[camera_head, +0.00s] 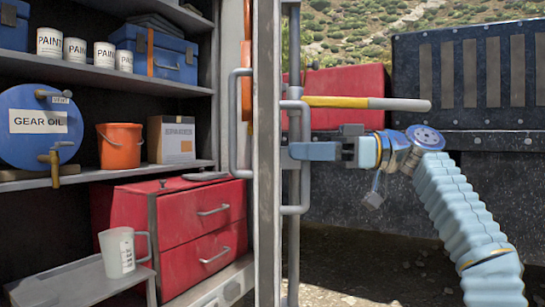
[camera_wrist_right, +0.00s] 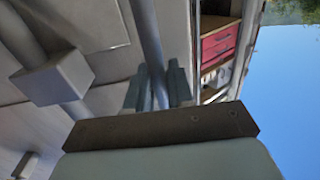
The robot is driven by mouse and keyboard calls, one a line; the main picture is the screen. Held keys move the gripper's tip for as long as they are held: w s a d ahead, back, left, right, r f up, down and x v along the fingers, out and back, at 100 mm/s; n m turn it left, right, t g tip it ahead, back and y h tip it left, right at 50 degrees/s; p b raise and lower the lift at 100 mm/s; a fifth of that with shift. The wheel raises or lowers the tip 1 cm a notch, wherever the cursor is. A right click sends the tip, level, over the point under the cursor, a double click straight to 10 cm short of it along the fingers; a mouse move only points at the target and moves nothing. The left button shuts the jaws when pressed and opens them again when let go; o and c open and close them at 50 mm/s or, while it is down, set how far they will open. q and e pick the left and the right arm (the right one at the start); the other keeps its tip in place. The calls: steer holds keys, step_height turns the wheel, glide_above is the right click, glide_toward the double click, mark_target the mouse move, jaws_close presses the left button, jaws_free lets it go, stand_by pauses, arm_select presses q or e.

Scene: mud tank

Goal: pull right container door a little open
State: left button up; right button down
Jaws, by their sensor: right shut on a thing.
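The right container door (camera_head: 266,150) stands nearly edge-on in the head view, swung out from the shelves. Its outer side has a grey handle loop (camera_head: 306,193) and a long vertical rod beside it. My right gripper (camera_head: 297,151) comes from the right and is shut on the upright bar of the door handle. In the right wrist view the two dark fingers (camera_wrist_right: 160,88) sit on either side of a grey bar (camera_wrist_right: 149,35). The fingers partly hide the bar. My left gripper is in neither view.
Inside the container are shelves with paint cans (camera_head: 76,51), a blue gear oil drum (camera_head: 38,125), an orange bucket (camera_head: 120,147) and red drawers (camera_head: 203,235). A yellow-and-grey bar (camera_head: 350,102) lies above my right gripper. A dark wall (camera_head: 470,80) stands behind my right arm.

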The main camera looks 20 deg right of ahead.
steer(key=shift+w, duration=0.1)
steer(key=c, duration=1.2)
jaws_free()
steer(key=shift+f, duration=0.1)
steer(key=p+v, duration=0.4)
steer(key=v, duration=0.9)
steer(key=shift+d, duration=0.4)
